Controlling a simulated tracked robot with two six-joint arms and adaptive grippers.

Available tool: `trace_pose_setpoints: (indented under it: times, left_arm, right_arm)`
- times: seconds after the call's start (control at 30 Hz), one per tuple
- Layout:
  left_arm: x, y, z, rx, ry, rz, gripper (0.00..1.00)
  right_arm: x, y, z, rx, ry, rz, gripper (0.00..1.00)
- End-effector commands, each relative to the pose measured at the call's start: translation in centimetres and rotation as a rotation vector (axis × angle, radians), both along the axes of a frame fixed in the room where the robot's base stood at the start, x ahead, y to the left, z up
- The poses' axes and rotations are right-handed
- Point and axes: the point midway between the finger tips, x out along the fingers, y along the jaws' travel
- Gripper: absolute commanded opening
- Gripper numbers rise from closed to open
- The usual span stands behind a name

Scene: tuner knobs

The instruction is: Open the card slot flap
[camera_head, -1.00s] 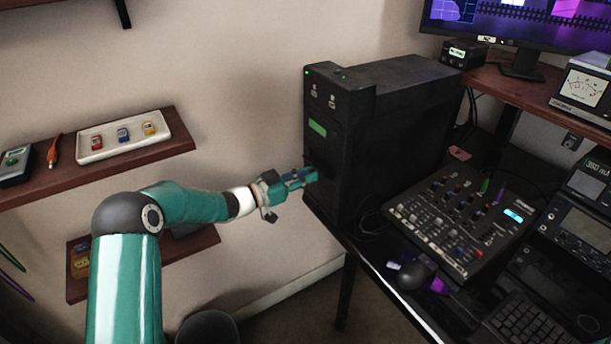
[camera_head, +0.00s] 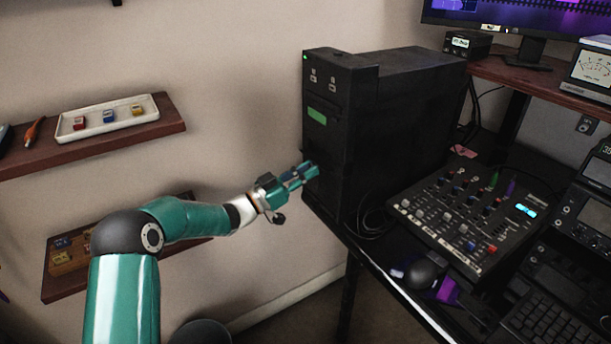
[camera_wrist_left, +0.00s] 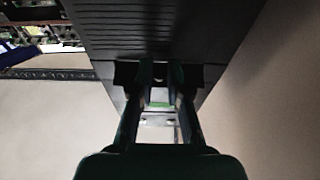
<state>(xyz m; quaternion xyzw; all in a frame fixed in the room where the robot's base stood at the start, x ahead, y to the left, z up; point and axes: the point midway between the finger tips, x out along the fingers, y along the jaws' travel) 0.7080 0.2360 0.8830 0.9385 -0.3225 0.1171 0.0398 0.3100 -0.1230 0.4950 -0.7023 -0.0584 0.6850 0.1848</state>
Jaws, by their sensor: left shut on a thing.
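The black tower unit (camera_head: 400,120) stands at the left end of the desk, with a green label (camera_head: 317,117) on its front. My left gripper (camera_head: 310,171) is at the lower part of that front, with its fingertips close together. In the left wrist view, my left gripper (camera_wrist_left: 160,75) is shut on a small dark part at the tower (camera_wrist_left: 160,30), which I take for the card slot flap. The fingers and the dark surface hide most of the flap, so I cannot tell its angle. The green label (camera_wrist_left: 160,104) shows between the fingers. My right gripper is not in view.
A mixer (camera_head: 460,215) and a mouse (camera_head: 420,274) lie on the desk, right of the tower. A wall shelf (camera_head: 165,125) with a white tray (camera_head: 75,132) is at the left, with a lower shelf (camera_head: 60,285) below it. The wall area left of the tower is free.

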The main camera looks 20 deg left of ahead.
Motion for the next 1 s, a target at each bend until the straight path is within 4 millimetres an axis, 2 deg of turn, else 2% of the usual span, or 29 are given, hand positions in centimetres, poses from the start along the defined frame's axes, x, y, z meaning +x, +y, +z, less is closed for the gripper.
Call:
trace_pose_setpoints:
  times: [0.1,0.13,0.23,0.53,0.67,0.77,1.0]
  left_arm:
    - [0.0,0.2,0.0,-0.001,0.001,0.003,0.0]
    - [0.0,0.1,0.0,-0.001,0.001,0.003,0.21]
    - [0.0,0.1,0.0,-0.001,0.001,0.003,0.37]
    - [0.0,0.0,0.1,0.0,0.001,0.0,0.38]
    - [0.0,0.0,0.8,0.0,-0.002,-0.001,0.38]
    - [0.0,-0.1,2.1,0.001,-0.002,0.0,0.38]
    - [0.1,0.0,6.5,0.001,-0.004,0.0,0.38]
  right_arm:
    - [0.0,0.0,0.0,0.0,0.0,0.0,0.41]
    - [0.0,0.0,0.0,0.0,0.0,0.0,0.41]
    - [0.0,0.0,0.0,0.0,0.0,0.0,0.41]
    - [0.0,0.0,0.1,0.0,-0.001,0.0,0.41]
    - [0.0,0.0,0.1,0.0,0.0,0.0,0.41]
    - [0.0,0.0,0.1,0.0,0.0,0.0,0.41]
    - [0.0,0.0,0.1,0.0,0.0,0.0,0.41]
